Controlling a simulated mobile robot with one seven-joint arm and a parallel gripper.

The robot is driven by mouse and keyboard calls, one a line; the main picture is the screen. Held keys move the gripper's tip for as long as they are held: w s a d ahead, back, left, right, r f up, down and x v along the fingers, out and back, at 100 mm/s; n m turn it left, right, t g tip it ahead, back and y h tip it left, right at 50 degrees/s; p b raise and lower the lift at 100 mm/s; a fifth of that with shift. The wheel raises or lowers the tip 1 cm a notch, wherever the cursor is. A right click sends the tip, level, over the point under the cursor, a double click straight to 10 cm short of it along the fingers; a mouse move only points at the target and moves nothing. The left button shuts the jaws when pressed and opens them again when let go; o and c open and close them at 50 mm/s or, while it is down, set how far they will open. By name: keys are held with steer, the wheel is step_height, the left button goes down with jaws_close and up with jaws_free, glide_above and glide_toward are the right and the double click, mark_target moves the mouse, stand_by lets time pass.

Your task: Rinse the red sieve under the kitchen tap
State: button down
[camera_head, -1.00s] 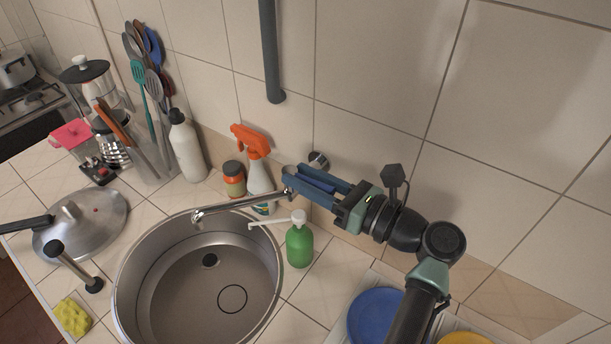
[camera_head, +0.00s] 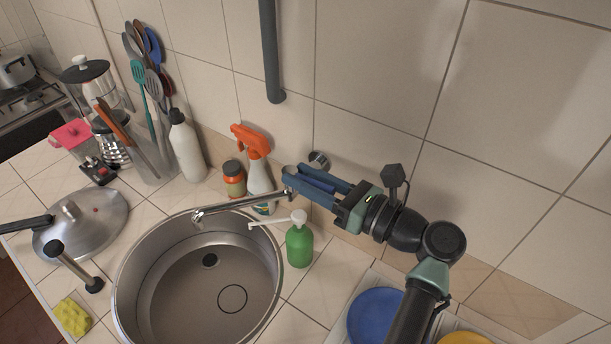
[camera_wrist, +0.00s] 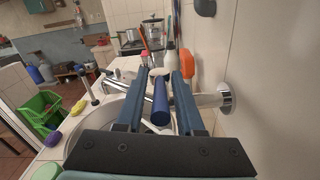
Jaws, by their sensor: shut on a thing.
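The chrome tap (camera_head: 240,203) comes out from the tiled wall, its spout over the round steel sink (camera_head: 172,290). My gripper (camera_head: 294,182) is at the tap's wall end. Its two blue fingers close around a blue cylindrical bar, which looks like the tap's handle; it shows between the fingers in the wrist view (camera_wrist: 161,102). The fingers partly hide the tap body. I see no running water. I cannot make out a red sieve in either view; the sink shows only its drain and round mark.
A green soap dispenser (camera_head: 299,243) stands close below my gripper. An orange-topped spray bottle (camera_head: 258,175), a jar (camera_head: 233,179) and a white bottle (camera_head: 186,146) line the wall. A pot lid (camera_head: 85,222) and yellow sponge (camera_head: 72,317) lie left. A blue plate (camera_head: 372,313) lies right.

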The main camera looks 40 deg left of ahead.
steer(key=shift+r, duration=0.1)
steer(key=p, duration=0.1)
steer(key=m+t+p, duration=0.1)
steer(key=p, duration=0.1)
steer(key=shift+s+r+t+p, duration=0.2)
steer(key=shift+r+t+p, duration=0.1)
steer(key=shift+r, duration=0.05)
steer(key=m+t+p, duration=0.1)
steer(key=p, duration=0.1)
steer(key=m+t+p, duration=0.1)
steer(key=t+p, duration=0.1)
steer(key=shift+s+h+p, duration=0.3)
steer(key=shift+p, duration=0.1)
steer(key=shift+s+f+m+t+p, duration=0.1)
steer(key=shift+f+m+t+p, duration=0.2)
steer(key=shift+m+t+p, duration=0.7)
steer(key=shift+n, duration=0.3)
steer(key=c, duration=0.8)
jaws_free()
steer(key=shift+c, duration=0.2)
steer(key=shift+f, duration=0.1)
